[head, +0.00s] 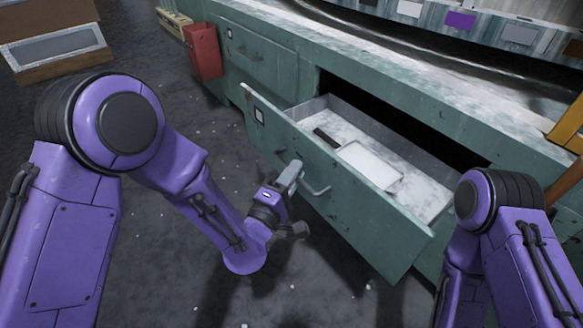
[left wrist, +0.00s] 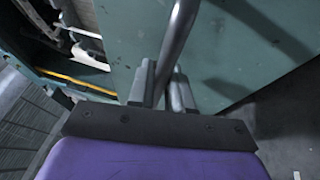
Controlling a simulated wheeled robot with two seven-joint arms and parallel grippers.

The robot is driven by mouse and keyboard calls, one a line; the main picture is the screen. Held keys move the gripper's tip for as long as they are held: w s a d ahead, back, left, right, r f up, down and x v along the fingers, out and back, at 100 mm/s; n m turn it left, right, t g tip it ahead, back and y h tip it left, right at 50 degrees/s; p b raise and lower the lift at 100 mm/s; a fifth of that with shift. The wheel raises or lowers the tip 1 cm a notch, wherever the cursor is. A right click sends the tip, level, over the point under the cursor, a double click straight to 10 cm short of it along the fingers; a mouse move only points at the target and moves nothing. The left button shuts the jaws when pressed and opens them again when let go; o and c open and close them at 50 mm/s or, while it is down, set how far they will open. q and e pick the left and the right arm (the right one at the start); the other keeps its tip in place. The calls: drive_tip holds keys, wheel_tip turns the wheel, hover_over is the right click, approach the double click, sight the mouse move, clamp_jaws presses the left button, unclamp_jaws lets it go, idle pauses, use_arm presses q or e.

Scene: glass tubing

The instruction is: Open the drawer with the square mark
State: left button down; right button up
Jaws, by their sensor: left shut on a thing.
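The green drawer (head: 345,200) with a small square mark (head: 259,116) on its front stands pulled out of the green cabinet. Its metal bar handle (head: 317,189) is on the middle of the front. My left gripper (head: 292,180) is at the left part of this handle. In the left wrist view, its two grey fingers (left wrist: 163,88) are shut around the handle bar (left wrist: 178,45). My right arm comes in at the right edge of the head view; its gripper is not seen.
Inside the drawer lies a pale, flat-bladed tool (head: 370,165) with a dark handle. A shut drawer (head: 258,57) is further left, with a red bin (head: 203,52) beside it.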

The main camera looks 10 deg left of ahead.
use_arm(q)
drive_tip(key=shift+a, duration=0.2)
drive_tip(key=c, duration=1.1)
unclamp_jaws()
drive_tip(key=b+v, duration=0.1)
drive_tip(key=v, duration=0.9)
drive_tip(key=shift+s+a, duration=0.15)
drive_tip(key=shift+s, duration=0.15)
